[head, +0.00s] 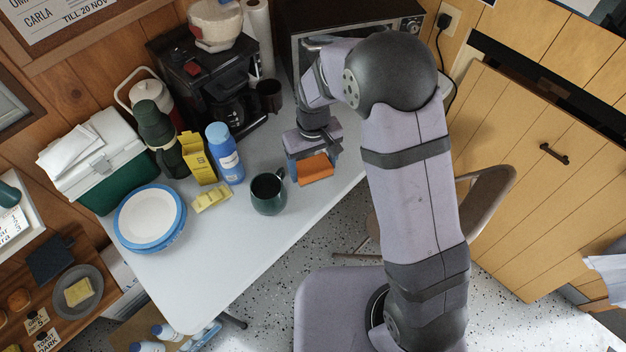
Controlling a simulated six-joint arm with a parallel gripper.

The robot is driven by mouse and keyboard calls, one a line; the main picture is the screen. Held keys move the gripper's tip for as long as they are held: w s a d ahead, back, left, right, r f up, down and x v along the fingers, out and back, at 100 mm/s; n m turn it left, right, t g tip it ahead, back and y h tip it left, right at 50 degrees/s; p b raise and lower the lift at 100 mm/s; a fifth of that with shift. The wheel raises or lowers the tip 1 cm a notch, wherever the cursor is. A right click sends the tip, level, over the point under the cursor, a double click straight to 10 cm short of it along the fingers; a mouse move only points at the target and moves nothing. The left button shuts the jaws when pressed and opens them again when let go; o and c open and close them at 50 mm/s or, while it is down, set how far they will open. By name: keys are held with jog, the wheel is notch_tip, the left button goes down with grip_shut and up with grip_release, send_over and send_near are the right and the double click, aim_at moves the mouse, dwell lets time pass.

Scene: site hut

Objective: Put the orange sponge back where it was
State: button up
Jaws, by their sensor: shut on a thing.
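The orange sponge (315,170) is a small bright orange block near the right part of the white table (225,275). My gripper (312,158) is shut on the sponge and points down, with the sponge showing at its near side. Part of the sponge is hidden by the gripper. I cannot tell whether the sponge touches the table top or is a little above it.
A dark green mug (268,194) stands just left of the sponge. A blue bottle (225,153), yellow carton (197,158), yellow piece (212,196) and stacked plates (147,217) stand further left. A coffee maker (205,85) and microwave (300,50) are behind. The front table is clear.

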aim_at(313, 166)
jog(key=shift+f+p, duration=0.8)
jog(key=shift+f, duration=3.55)
jog(key=shift+f, duration=0.2)
jog(key=o, duration=1)
jog(key=shift+r, duration=0.1)
notch_tip(313, 166, up, 12)
jog(key=b, duration=0.3)
jog(key=shift+r, duration=0.15)
